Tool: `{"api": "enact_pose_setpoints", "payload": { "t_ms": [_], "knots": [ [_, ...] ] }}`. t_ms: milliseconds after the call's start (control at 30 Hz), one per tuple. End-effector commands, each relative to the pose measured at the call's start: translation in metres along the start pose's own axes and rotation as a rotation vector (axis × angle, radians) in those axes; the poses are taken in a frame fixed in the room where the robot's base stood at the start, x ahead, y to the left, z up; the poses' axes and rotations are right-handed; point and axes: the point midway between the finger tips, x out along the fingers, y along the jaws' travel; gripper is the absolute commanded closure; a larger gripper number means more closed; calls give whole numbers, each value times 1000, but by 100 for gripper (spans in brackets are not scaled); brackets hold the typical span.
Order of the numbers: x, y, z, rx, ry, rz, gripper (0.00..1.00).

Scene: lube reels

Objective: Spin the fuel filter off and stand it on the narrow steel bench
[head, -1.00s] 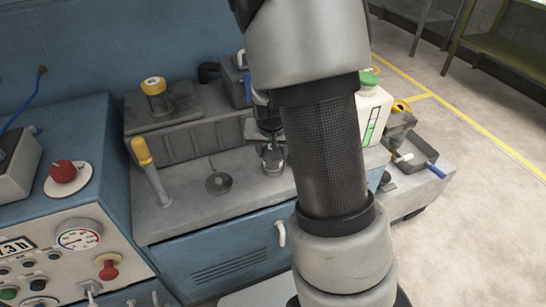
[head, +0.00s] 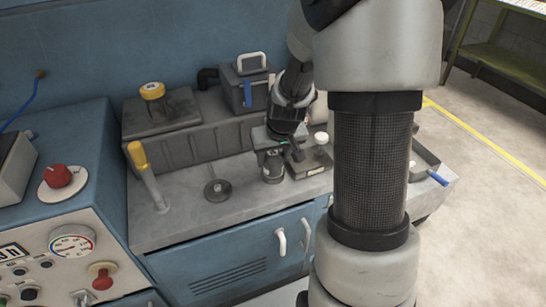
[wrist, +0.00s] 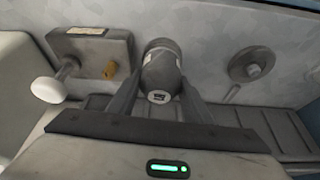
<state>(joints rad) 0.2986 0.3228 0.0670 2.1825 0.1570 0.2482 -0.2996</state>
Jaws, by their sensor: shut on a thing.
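My gripper (head: 273,158) points down over the pale worktop (head: 180,222) of the blue cabinet. Its jaws are shut on a grey cylindrical can, which I take for the fuel filter (head: 273,174). In the wrist view the can (wrist: 161,68) sits between the two fingers, its labelled end facing the camera. I cannot tell whether the can's far end touches another part or the worktop. A green-framed bench (head: 512,66) stands at the back right. I cannot tell whether it is the narrow steel bench.
A block with a white knob (head: 308,161) is close beside the can. A flat disc with a stem (head: 217,190) and a yellow-topped post (head: 147,172) stand left. A tray with a blue handle (head: 438,178) is right, partly behind my arm. Floor is clear beyond.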

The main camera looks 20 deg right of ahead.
Motion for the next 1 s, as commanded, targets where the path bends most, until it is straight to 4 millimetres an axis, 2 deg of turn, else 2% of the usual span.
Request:
{"api": "enact_pose_setpoints", "payload": {
  "t_ms": [33,367,767,1000],
  "knots": [
    [4,2,7,-28,-16,-18,82],
    [4,-1,7,-267,-15,-120,82],
    [4,-1,8,-314,-17,-140,82],
    [0,-1,6,-606,-13,-270,82]
  ]
}}
